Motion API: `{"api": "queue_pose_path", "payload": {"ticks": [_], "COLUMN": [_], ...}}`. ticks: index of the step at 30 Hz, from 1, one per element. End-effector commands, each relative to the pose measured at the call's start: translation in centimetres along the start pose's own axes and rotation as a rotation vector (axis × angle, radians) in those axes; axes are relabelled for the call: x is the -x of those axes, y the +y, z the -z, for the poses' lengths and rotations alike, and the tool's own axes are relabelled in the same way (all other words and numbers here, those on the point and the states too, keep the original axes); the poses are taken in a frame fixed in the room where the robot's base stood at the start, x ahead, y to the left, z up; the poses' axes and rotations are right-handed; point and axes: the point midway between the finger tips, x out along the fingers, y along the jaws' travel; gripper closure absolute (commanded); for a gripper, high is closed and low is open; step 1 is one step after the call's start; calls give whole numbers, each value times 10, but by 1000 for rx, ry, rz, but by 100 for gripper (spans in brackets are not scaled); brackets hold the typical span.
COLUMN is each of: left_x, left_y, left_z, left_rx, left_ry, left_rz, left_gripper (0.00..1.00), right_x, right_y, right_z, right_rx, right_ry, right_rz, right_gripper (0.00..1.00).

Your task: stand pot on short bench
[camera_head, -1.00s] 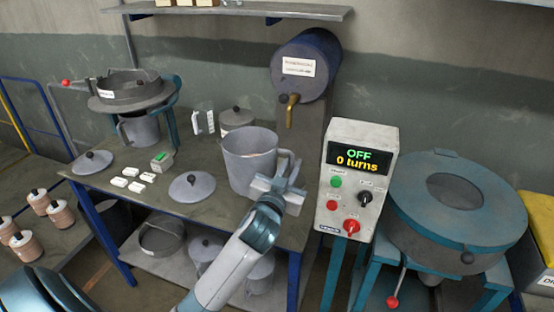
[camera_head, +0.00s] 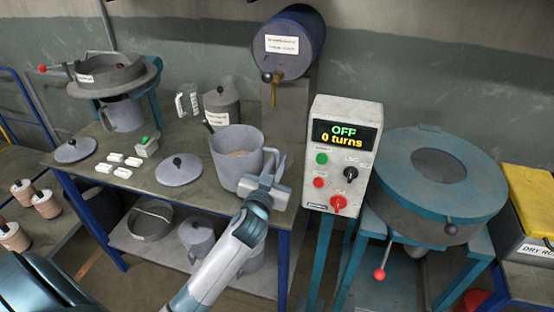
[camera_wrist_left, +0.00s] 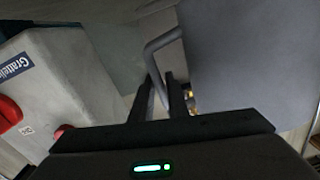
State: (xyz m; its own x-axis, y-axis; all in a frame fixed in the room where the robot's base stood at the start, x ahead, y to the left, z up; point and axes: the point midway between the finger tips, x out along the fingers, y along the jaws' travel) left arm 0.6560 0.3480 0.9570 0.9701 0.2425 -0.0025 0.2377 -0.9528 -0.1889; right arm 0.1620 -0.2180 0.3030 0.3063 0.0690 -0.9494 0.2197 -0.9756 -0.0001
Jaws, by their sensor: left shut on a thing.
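The pot (camera_head: 222,165) is a grey, open-topped vessel with a side handle and something beige inside. It is upright over the front right part of the main bench (camera_head: 130,190); I cannot tell whether its base touches the top. My left gripper (camera_head: 270,180) is shut on its handle, at the pot's right side. In the left wrist view the pot's wall (camera_wrist_left: 250,65) fills the right, and the handle (camera_wrist_left: 152,55) runs down between the fingers (camera_wrist_left: 158,95). Which bench is the short one is not marked. My right gripper is out of view.
The control box (camera_head: 337,155), reading OFF and 0 turns, stands close right of the gripper. A lid (camera_head: 179,170), white blocks (camera_head: 124,160) and a lidded canister (camera_head: 222,103) lie around the pot. A tapped barrel (camera_head: 289,45) is behind. A round machine (camera_head: 436,180) stands right.

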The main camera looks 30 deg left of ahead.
Motion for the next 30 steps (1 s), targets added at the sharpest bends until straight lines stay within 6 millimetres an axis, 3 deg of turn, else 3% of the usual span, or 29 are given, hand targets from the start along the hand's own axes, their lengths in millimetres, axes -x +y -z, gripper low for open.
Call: {"api": "queue_pose_path", "payload": {"ticks": [8,16,17,19,30], "left_x": [-1,0,0,0,2], "left_y": [4,4,5,5,5], "left_z": [-20,-23,-28,-28,-28], "left_rx": [-5,-5,1,1,1], "left_ry": [8,8,-2,-2,-1], "left_rz": [2,1,0,0,0], "left_gripper": [100,100,84,67,67], "right_x": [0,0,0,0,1], "right_y": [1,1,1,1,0], "right_z": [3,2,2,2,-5], "right_rx": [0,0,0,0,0], "right_ry": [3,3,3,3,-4], "right_rz": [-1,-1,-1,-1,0], "right_gripper": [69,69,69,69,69]}}
